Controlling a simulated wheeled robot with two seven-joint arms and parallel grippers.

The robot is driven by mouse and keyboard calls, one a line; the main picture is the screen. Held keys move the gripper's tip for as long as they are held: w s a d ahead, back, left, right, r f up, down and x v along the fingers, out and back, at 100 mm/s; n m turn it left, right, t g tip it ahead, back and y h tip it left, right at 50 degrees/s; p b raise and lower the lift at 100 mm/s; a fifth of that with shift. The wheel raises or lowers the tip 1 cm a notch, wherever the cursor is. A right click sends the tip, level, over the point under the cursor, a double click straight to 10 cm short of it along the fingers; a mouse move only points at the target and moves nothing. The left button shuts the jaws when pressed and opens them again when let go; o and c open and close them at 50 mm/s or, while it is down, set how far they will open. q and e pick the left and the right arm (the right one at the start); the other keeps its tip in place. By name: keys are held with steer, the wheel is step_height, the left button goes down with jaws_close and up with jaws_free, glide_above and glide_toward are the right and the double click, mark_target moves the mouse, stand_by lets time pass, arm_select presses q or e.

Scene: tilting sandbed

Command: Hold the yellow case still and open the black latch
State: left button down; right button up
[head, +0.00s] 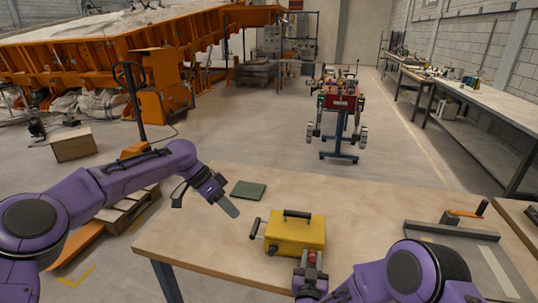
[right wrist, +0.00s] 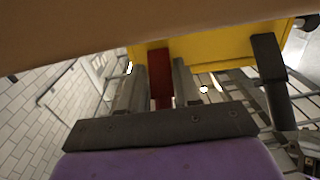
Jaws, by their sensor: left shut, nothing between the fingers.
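The yellow case (head: 303,234) stands on the wooden table with a black handle (head: 297,214) on top. A black bar (head: 255,228) sticks out at its left side, and a small black part (head: 272,250) shows at its front left. I cannot tell which is the latch. My right gripper (head: 311,259) is at the case's front, its fingers open on both sides of a red tab (right wrist: 159,78). The right wrist view shows the yellow case (right wrist: 215,50) beyond and a black part (right wrist: 268,58) to the right. My left gripper (head: 230,207) is shut and empty, left of the case and apart from it.
A green pad (head: 248,190) lies on the table (head: 190,235) behind my left gripper. A dark grey bar (head: 450,230) and an orange-handled tool (head: 468,213) lie to the right. The table between the pad and the bar is clear behind the case.

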steer(key=o, duration=0.4)
steer(key=shift+d, duration=0.1)
